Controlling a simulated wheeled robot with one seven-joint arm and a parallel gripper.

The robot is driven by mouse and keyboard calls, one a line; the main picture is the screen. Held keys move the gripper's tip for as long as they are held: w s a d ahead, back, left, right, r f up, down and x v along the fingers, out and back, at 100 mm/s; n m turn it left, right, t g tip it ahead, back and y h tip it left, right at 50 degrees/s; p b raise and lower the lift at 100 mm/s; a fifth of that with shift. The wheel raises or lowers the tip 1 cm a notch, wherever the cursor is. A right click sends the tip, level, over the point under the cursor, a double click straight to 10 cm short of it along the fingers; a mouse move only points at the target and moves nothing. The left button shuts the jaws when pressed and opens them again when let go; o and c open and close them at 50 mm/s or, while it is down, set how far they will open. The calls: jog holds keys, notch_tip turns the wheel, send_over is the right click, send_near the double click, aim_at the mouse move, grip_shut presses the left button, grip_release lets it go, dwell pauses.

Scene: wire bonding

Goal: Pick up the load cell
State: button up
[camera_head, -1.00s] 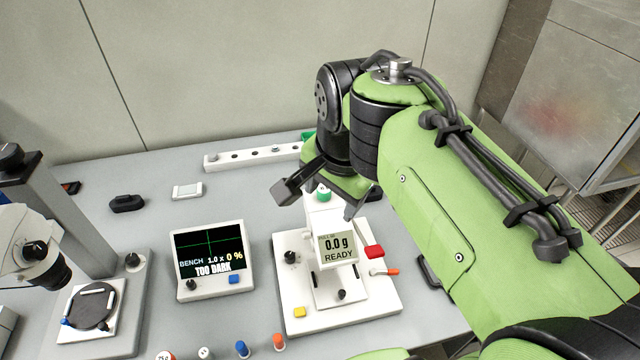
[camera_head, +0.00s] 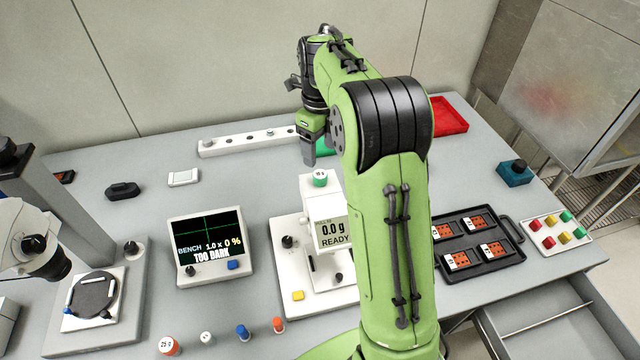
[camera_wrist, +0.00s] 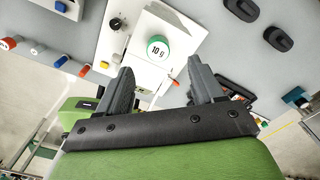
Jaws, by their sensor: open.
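A short white load cell with a green rim, marked 10 g in the wrist view (camera_wrist: 158,48), stands upright on top of the white tester (camera_head: 307,215). It also shows in the head view (camera_head: 320,178). My gripper (camera_wrist: 161,82) is open and empty. In the wrist view the load cell lies beyond the fingertips, roughly between their lines and apart from them. In the head view my gripper (camera_head: 308,152) is behind the load cell and higher in the picture, with one finger showing clearly. An orange-rimmed cell marked 25 g (camera_head: 169,346) stands at the front edge.
A monitor (camera_head: 210,245) and a microscope (camera_head: 30,240) stand left of the tester. A white rail with holes (camera_head: 225,147) lies at the back. A black tray (camera_head: 470,262) with orange parts, a button box (camera_head: 555,232) and a red bin (camera_head: 450,116) are right of my arm.

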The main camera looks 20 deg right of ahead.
aim_at(321, 174)
notch_tip(321, 174, down, 3)
jog(key=shift+f, duration=0.1)
jog(key=f+b, duration=0.1)
jog(key=f, duration=0.4)
jog(key=shift+s+f+b, duration=0.2)
jog(key=shift+b, duration=0.2)
jog(key=shift+r, duration=0.1)
jog(key=shift+c, duration=0.3)
